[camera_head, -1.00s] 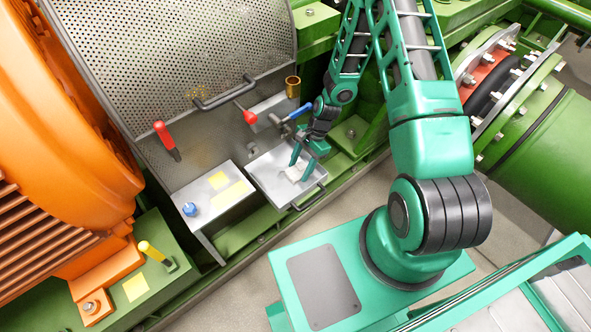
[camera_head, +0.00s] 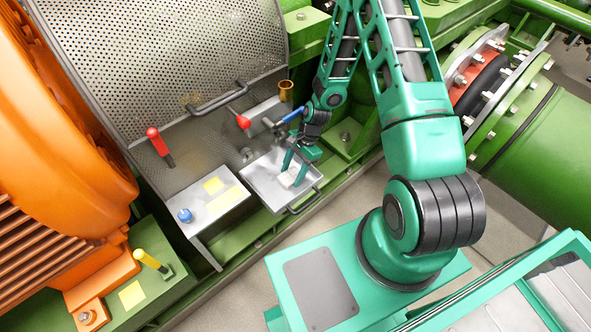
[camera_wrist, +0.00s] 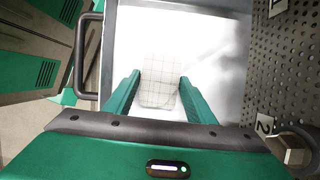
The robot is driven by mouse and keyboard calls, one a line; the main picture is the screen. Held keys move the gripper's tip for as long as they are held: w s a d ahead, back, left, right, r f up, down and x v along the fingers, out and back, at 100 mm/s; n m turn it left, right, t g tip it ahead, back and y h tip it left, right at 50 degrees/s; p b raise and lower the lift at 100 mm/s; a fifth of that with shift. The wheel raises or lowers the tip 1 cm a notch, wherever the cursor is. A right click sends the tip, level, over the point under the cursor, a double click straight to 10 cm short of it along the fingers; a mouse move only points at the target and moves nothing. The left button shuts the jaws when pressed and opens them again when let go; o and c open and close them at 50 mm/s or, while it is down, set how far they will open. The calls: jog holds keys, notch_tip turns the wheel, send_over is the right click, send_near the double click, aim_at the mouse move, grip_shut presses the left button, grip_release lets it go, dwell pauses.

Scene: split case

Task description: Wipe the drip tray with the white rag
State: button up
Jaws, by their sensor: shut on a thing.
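The drip tray (camera_head: 258,185) is a shallow pale metal tray with a raised rim and a dark handle on its near side. It also fills the middle of the wrist view (camera_wrist: 216,62). The white rag (camera_wrist: 159,72), with a thin grid pattern, is between my fingers over the tray floor; in the head view the rag (camera_head: 287,180) is a small pale patch. My gripper (camera_head: 291,171) reaches down into the tray and is shut on the rag. I cannot tell how firmly the rag touches the floor. Faint grey marks show on the tray floor to the right of the rag.
A metal shelf (camera_head: 207,205) with yellow labels and a blue knob (camera_head: 185,215) stands left of the tray. Behind are a red-knobbed lever (camera_head: 243,121), a blue-handled valve (camera_head: 292,115), a brass cup (camera_head: 286,91) and a perforated guard (camera_head: 165,55). A red handle (camera_head: 155,140) stands farther left.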

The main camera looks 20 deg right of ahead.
aim_at(270, 195)
jog(key=shift+s+a, duration=0.3)
jog(key=shift+a, duration=0.55)
jog(key=shift+s+a, duration=0.25)
jog(key=shift+a, duration=0.6)
jog(key=shift+s+a, duration=0.3)
jog(key=shift+a, duration=0.55)
jog(key=shift+s+a+f, duration=0.1)
jog(key=shift+s+a, duration=0.25)
jog(key=shift+a, duration=0.55)
jog(key=shift+s+a, duration=0.3)
jog(key=shift+a, duration=0.55)
jog(key=shift+w+r, duration=0.1)
jog(key=shift+r, duration=2.95)
jog(key=shift+d, duration=0.1)
